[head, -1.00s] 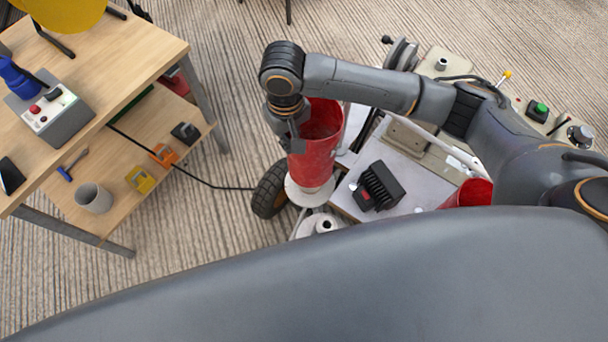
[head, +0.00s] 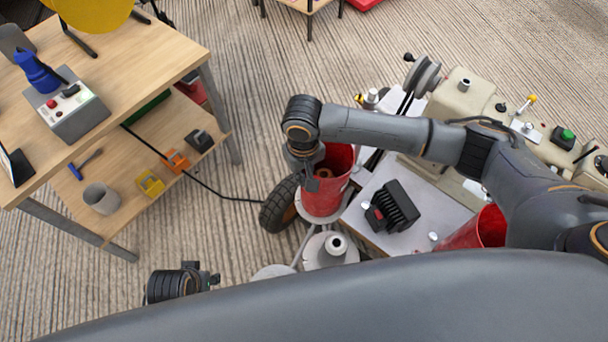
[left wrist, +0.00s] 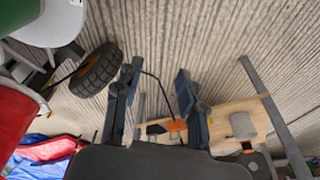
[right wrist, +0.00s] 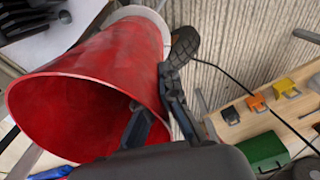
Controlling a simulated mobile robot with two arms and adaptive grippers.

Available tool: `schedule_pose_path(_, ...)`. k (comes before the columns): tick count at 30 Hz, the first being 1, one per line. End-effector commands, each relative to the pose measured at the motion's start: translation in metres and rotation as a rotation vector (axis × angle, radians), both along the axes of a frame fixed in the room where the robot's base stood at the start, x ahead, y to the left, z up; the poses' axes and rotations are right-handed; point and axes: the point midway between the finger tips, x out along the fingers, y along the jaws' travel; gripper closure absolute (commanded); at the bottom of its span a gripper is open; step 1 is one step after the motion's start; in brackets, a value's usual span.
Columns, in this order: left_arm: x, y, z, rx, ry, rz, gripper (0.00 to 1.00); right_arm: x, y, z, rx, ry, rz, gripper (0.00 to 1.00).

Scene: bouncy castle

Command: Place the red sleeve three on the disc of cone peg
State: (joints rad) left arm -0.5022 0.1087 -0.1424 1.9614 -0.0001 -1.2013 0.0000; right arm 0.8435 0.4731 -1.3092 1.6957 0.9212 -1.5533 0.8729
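A red sleeve (head: 338,190) stands upright at the white disc (head: 304,213) of a cone peg beside a wheel. A small brownish thing shows inside its open top. I cannot tell whether its bottom rests fully on the disc. My right gripper (head: 310,183) is at its left rim. In the right wrist view the sleeve (right wrist: 85,90) has its wall between my fingers (right wrist: 158,85), one inside and partly hidden, one outside; they look closed on the wall. My left gripper (left wrist: 156,78) is open and empty above the floor; its arm shows low in the head view.
Another red sleeve (head: 472,232) is partly hidden behind my right arm. A bare grey cone (head: 333,256) stands just in front of the held sleeve. A black finned block (head: 392,206) lies right of it. A wooden workbench (head: 135,55) stands left, with floor between.

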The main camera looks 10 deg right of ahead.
Motion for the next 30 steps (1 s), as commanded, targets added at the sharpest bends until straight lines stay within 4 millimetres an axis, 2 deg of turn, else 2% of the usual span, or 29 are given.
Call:
schedule_pose_path(7, -0.001, 0.0, -0.003, 0.001, 0.003, -0.001, 0.6, 0.0, 0.0, -0.001, 0.0, 0.0, 0.0, 1.0)
schedule_pose_path(11, 0.0, 0.0, -0.004, 0.0, 0.001, -0.001, 0.6, 0.0, 0.0, -0.002, 0.0, 0.0, 0.0, 0.75)
schedule_pose_path(12, 0.0, 0.0, -0.004, 0.0, 0.0, -0.001, 0.6, 0.0, 0.0, -0.002, 0.0, 0.0, 0.0, 0.72)
schedule_pose_path(22, 0.0, 0.0, -0.005, -0.001, 0.001, -0.001, 0.6, 0.0, 0.0, -0.001, 0.0, -0.001, 0.0, 0.72)
schedule_pose_path(25, 0.0, 0.0, 0.0, 0.0, 0.002, -0.001, 0.6, 0.001, 0.0, 0.006, 0.002, -0.002, -0.001, 0.72)
schedule_pose_path(30, -0.006, 0.001, -0.026, 0.002, 0.018, -0.002, 0.6, 0.001, 0.001, 0.03, 0.002, -0.003, -0.001, 0.72)
